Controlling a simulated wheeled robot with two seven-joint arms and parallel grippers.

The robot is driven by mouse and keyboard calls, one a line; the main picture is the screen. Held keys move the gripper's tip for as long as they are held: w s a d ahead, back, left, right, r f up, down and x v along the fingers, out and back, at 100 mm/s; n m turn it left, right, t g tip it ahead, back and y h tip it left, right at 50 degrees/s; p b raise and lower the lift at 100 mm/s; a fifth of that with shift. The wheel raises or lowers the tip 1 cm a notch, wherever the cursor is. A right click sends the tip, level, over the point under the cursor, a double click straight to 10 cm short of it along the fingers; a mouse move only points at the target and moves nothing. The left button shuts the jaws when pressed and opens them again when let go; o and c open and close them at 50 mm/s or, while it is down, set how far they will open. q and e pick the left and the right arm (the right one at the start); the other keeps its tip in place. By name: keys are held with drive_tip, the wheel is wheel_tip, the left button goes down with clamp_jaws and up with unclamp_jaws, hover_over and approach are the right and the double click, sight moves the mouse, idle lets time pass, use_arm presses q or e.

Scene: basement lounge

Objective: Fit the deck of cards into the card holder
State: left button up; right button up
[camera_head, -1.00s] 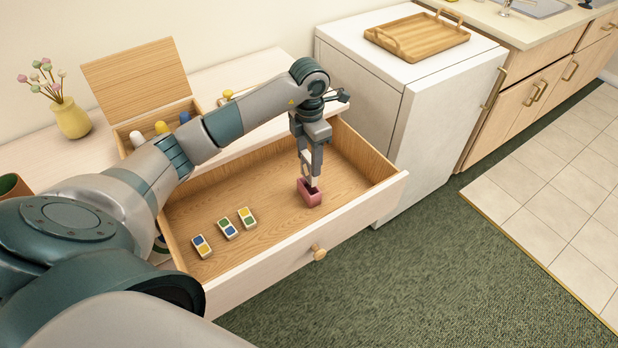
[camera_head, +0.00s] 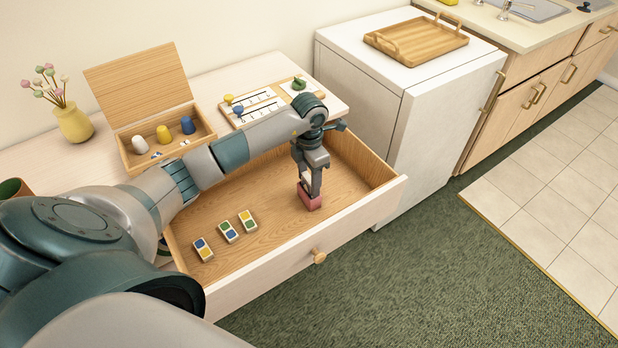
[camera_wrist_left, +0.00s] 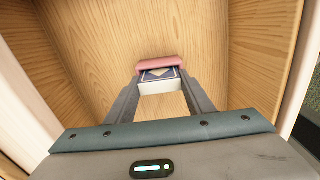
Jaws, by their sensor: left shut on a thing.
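The card holder (camera_head: 310,202) is a small pink-red box standing in the open drawer, towards its right end. My left gripper (camera_head: 309,186) points down directly over it, with the fingertips at its top. In the left wrist view the fingers are shut on the deck of cards (camera_wrist_left: 158,80), a white block with a dark blue patterned face. The deck lies against the pink card holder (camera_wrist_left: 160,63) and seems partly inside it; how deep it sits I cannot tell. In the head view the deck is hidden by the fingers. My right gripper is not in view.
The drawer (camera_head: 265,263) also holds several domino-like tiles (camera_head: 228,231) at left front. Its walls surround the gripper. Behind it are an open wooden box (camera_head: 124,150) with coloured pegs and a board (camera_head: 262,105). A yellow vase (camera_head: 73,122) stands at left.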

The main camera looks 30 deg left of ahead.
use_arm(q)
drive_tip(key=shift+f, duration=0.25)
drive_tip(key=o, duration=1.1)
drive_tip(key=shift+r, duration=0.15)
